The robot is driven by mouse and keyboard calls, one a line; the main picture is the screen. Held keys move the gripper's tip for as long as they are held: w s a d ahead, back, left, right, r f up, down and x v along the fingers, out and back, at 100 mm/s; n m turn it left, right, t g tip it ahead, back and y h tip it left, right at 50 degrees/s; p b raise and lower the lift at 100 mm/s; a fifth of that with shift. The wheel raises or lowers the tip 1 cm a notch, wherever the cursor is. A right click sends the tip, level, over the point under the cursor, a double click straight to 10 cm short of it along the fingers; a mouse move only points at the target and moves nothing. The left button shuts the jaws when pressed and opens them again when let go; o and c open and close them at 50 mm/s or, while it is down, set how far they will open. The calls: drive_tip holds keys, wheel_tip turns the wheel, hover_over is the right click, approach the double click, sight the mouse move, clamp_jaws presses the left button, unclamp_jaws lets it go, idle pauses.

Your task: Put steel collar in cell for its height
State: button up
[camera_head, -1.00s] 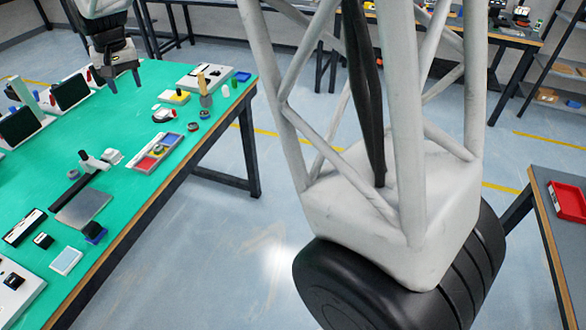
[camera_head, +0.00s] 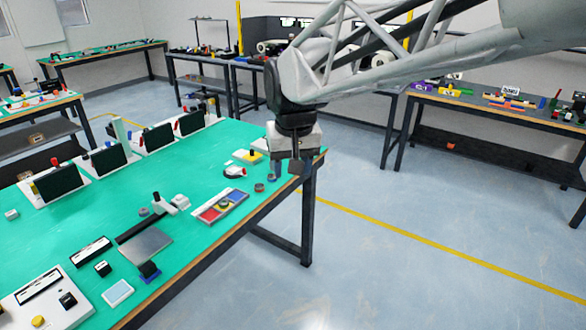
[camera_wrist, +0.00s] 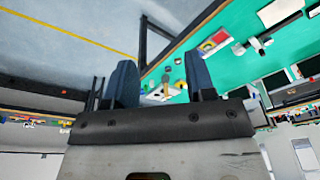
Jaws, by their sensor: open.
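A narrow tray with red, yellow and blue cells (camera_head: 231,210) lies near the right edge of the green table. A small dark ring (camera_head: 224,205) sits over its middle cell. Two more small rings, one greyish (camera_head: 259,187) and one darker (camera_head: 271,177), stand behind the tray. I cannot tell which ring is the steel collar. My gripper (camera_head: 286,171) is open and points down over the table's far right corner, behind the rings, hiding part of that corner. In the wrist view its two blue-grey fingers (camera_wrist: 159,62) are apart with nothing between them.
A device with a grey plate (camera_head: 146,244) and an upright black-tipped post stands left of the tray. Several tilted black screens (camera_head: 110,158) line the table's back. A control box (camera_head: 48,300) is at front left. Open floor lies right of the table.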

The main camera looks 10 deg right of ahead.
drive_tip(key=s+d+f, duration=0.3)
drive_tip(key=s, duration=0.7)
drive_tip(key=s+d+f, duration=0.3)
drive_tip(key=s+d, duration=0.1)
drive_tip(key=s, duration=0.6)
drive_tip(key=shift+s+d+m+t, duration=0.15)
drive_tip(key=shift+d+m+t, duration=0.1)
drive_tip(key=shift+m+t, duration=0.05)
drive_tip(key=shift+f, duration=0.1)
drive_tip(key=o, duration=0.4)
